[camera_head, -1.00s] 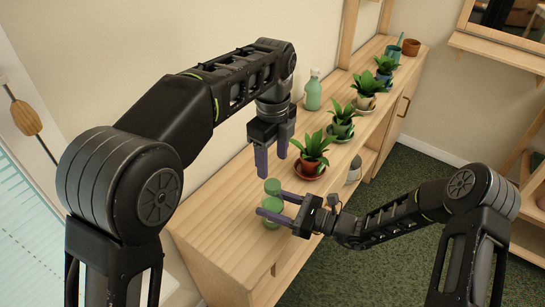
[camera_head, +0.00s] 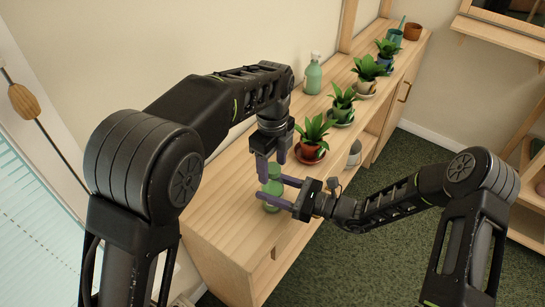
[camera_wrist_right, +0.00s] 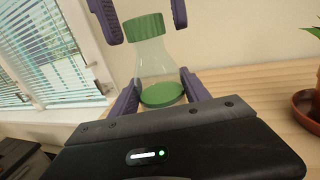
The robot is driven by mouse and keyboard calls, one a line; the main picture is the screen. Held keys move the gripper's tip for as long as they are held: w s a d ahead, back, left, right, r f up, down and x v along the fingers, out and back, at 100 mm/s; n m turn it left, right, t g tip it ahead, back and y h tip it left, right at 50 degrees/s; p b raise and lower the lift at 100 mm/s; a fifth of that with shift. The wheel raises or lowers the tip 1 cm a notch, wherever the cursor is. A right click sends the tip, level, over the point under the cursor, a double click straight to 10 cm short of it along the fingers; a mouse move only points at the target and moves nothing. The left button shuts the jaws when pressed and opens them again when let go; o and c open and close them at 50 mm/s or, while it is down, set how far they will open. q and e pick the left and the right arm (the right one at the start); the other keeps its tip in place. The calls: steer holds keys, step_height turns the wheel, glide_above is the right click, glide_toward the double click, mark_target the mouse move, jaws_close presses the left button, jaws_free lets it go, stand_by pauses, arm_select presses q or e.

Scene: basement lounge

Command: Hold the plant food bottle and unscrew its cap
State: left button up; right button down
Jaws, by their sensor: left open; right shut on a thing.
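The plant food bottle (camera_head: 271,190) stands upright near the front end of the wooden cabinet top. In the right wrist view the bottle (camera_wrist_right: 155,62) is clear, with green liquid low inside and a ribbed green cap (camera_wrist_right: 147,27) on its neck. My right gripper (camera_head: 271,188) is shut on the bottle's body from the right, with one finger on each side. My left gripper (camera_head: 272,166) points down from above and is open. Its fingers (camera_wrist_right: 142,15) stand on both sides of the cap, with a visible gap. In the head view they partly hide the cap.
A potted plant (camera_head: 314,138) stands on a saucer just behind the grippers, with several more along the cabinet top (camera_head: 225,205). A green spray bottle (camera_head: 313,75) stands by the wall. The cabinet's front end is bare.

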arm_select(q)
steer(key=shift+c, duration=0.6)
jaws_close()
